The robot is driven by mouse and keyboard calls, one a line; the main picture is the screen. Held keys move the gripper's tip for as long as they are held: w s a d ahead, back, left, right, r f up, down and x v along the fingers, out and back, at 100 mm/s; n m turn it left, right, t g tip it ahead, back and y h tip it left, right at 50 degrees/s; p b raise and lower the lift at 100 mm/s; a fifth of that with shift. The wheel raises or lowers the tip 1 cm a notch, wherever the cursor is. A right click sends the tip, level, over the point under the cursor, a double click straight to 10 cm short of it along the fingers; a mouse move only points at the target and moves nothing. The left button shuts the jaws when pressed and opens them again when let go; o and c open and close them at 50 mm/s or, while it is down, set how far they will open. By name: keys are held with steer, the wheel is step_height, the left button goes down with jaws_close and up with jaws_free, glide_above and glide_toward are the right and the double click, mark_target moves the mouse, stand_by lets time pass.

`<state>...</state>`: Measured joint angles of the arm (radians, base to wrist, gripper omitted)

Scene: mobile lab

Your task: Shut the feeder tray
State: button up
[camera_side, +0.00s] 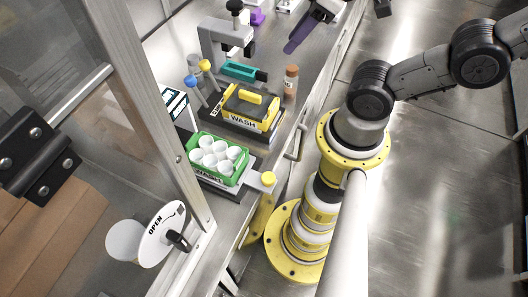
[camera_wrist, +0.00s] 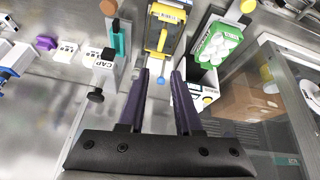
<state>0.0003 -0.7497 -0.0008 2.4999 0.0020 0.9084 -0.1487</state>
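In the side view a purple finger (camera_side: 303,33) shows at the top, well away from the tray. The tray's label is partly hidden.
A WASH block (camera_side: 236,119) with a yellow handle stands beside the tray, near a brown-capped bottle (camera_side: 291,81) and blue- and yellow-topped sticks. A CAP device (camera_wrist: 103,70) is left of my fingers. A framed glass panel with an OPEN disc (camera_side: 163,232) bounds the bench.

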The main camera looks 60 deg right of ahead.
steer(key=n, duration=0.4)
steer(key=shift+a+r, duration=0.25)
jaws_close()
steer(key=a+f+n+g+y, duration=0.1)
steer(key=a+f+n+g, duration=0.45)
steer(key=n, duration=0.75)
steer(key=a+f+n+g+y, duration=0.1)
steer(key=a+f+n+g, duration=0.1)
steer(key=a+n, duration=0.9)
steer(key=s+a+f+n+g+h, duration=0.1)
steer(key=s+f+n, duration=0.1)
steer(key=s+f, duration=0.35)
steer(key=s+f+n+g, duration=0.1)
steer(key=s+f+n, duration=0.15)
steer(key=f, duration=0.55)
steer(key=shift+w+d+f, duration=0.1)
steer(key=shift+w+f, duration=0.1)
steer(key=shift+w, duration=0.75)
steer(key=shift+w+d+f, duration=0.1)
steer(key=shift+w+f, duration=0.1)
steer(key=shift+w, duration=0.7)
